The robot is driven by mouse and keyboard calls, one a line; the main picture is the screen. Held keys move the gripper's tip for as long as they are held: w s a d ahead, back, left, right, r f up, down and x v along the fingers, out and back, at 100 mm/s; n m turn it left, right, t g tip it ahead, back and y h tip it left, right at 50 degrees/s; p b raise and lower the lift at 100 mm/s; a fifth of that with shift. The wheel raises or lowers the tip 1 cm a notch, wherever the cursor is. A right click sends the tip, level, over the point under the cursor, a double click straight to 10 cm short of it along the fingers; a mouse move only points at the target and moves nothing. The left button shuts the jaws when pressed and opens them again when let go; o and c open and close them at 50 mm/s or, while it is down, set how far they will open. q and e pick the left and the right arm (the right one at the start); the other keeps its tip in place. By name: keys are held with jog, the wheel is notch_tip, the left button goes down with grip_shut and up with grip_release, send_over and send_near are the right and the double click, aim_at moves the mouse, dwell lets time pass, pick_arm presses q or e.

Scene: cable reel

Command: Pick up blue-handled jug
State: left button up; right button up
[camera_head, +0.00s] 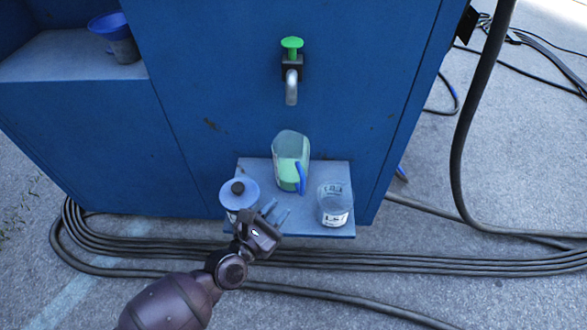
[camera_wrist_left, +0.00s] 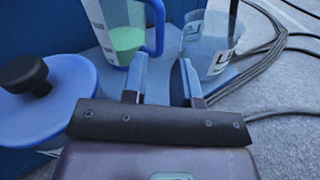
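The blue-handled jug (camera_head: 289,153) stands upright on a small blue shelf (camera_head: 263,168). It is clear, with green liquid inside, and its blue handle (camera_head: 300,178) faces toward the front right. In the left wrist view the jug (camera_wrist_left: 110,22) is at the top, its handle (camera_wrist_left: 157,25) just beyond the fingertips. My left gripper (camera_head: 277,213) is open and empty, low in front of the jug and apart from it. Its two fingers (camera_wrist_left: 162,68) point toward the handle with a gap between them. My right gripper is not in view.
A container with a blue lid and black knob (camera_head: 239,190) stands close left of my left gripper. A clear beaker with a white label (camera_head: 334,205) stands on the right of the shelf. A tap with a green knob (camera_head: 291,85) is above the jug. Black cables (camera_head: 400,262) cross the ground.

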aim_at(301, 188)
pick_arm(q)
jog(key=shift+w+d+f+n+b, duration=0.2)
jog(key=shift+w+f+n, duration=0.05)
jog(key=shift+f+n, duration=0.2)
jog(key=shift+w+d+f+n+b, duration=0.15)
jog(key=shift+w+d+f+n, duration=0.05)
jog(key=shift+f+n, duration=0.25)
jog(key=shift+w+d+r, duration=0.1)
jog(key=shift+w+d, duration=0.05)
jog(key=shift+w, duration=0.2)
jog(key=x, duration=1)
jog(key=shift+w+b, duration=0.1)
jog(key=shift+b, duration=0.3)
jog(key=shift+r, duration=0.1)
jog(key=shift+c, duration=0.4)
grip_shut()
